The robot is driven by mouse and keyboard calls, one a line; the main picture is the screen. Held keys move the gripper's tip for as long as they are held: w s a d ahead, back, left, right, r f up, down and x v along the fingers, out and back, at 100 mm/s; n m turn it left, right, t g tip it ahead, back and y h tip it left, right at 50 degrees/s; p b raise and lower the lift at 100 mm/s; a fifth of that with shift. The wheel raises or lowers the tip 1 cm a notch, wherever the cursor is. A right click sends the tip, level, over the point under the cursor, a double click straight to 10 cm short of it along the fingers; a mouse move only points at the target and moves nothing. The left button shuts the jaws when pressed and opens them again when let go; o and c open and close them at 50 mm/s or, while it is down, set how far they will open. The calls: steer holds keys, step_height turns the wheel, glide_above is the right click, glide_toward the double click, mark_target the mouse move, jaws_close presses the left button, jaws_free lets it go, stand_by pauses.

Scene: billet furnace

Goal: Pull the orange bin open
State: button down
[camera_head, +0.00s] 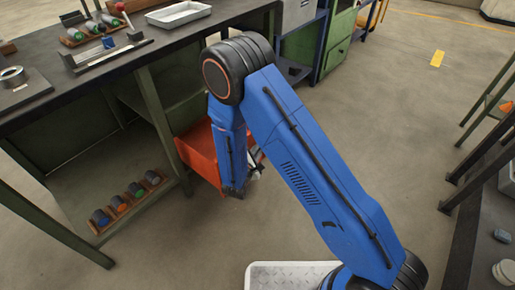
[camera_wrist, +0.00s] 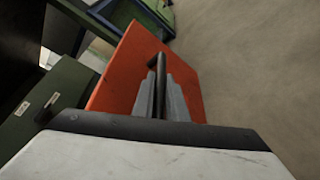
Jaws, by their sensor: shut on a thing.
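The orange bin (camera_head: 197,153) is under the dark workbench, at the middle of the head view, partly hidden behind my blue arm. Its orange front panel (camera_wrist: 118,75) fills the middle of the wrist view, with a dark bar handle (camera_wrist: 157,68) standing off it. My gripper (camera_wrist: 158,95) has its grey fingers shut on this handle, one on each side. In the head view my gripper is mostly hidden behind my forearm, at the bin's right side. The bin's inside is mostly hidden.
The workbench (camera_head: 130,52) has green legs and a lower shelf (camera_head: 85,190) with several coloured cylinders in a wooden rack (camera_head: 125,208). A white tray (camera_head: 178,13) lies on top. Green cabinets (camera_head: 338,42) stand beyond.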

steer(key=c, duration=1.8)
jaws_free()
steer(key=shift+o, duration=0.2)
steer(key=shift+a, duration=0.1)
steer(key=v, duration=1.7)
steer(key=shift+s, duration=0.2)
steer(key=shift+a+r, duration=0.1)
